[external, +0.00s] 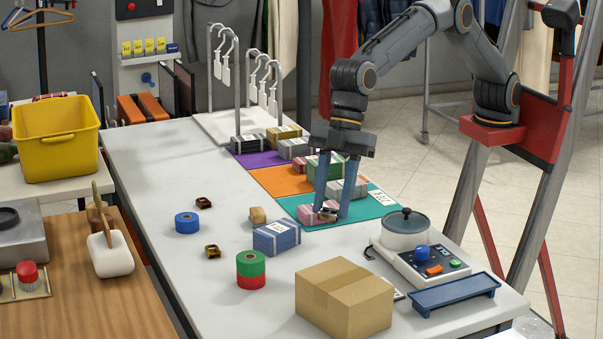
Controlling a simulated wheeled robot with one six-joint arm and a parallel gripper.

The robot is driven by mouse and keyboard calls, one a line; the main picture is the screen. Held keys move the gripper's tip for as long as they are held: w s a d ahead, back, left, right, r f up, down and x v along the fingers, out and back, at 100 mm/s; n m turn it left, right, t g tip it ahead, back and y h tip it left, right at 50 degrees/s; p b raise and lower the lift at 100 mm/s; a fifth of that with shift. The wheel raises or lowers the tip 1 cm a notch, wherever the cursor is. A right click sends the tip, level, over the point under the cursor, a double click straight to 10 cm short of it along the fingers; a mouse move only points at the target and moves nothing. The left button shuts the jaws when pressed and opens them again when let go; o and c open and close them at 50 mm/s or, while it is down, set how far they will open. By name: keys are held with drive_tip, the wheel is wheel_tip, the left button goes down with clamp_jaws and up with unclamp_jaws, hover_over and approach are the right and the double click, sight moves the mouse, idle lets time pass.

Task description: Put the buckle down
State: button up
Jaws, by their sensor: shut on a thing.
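My gripper (331,212) points down over the teal mat (383,225), at the front of the row of mats on the white table. Its two blue-grey fingers are shut on a small buckle, which is mostly hidden between the fingertips. The fingertips are at a pink banded bundle (306,213) on the teal mat; I cannot tell whether the buckle touches the bundle. Two small brown buckle-like pieces lie apart on the bare table to the left, one farther back (204,203) and one nearer (212,251).
Behind are an orange mat (268,180) and a purple mat (252,160) with several bundles. The table's left half is mostly clear.

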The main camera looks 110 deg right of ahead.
drive_tip(key=s+a+n, duration=0.1)
drive_tip(key=s+a, duration=0.3)
drive_tip(key=a, duration=0.3)
drive_tip(key=p, duration=0.2)
hover_over(370, 278)
drive_tip(key=s+d, duration=0.1)
wheel_tip(370, 278, down, 5)
drive_tip(key=shift+f+p, duration=0.3)
drive_tip(key=shift+f, duration=1.7)
drive_tip(key=shift+f, duration=0.15)
drive_tip(key=o, duration=1)
drive_tip(key=shift+o, duration=0.2)
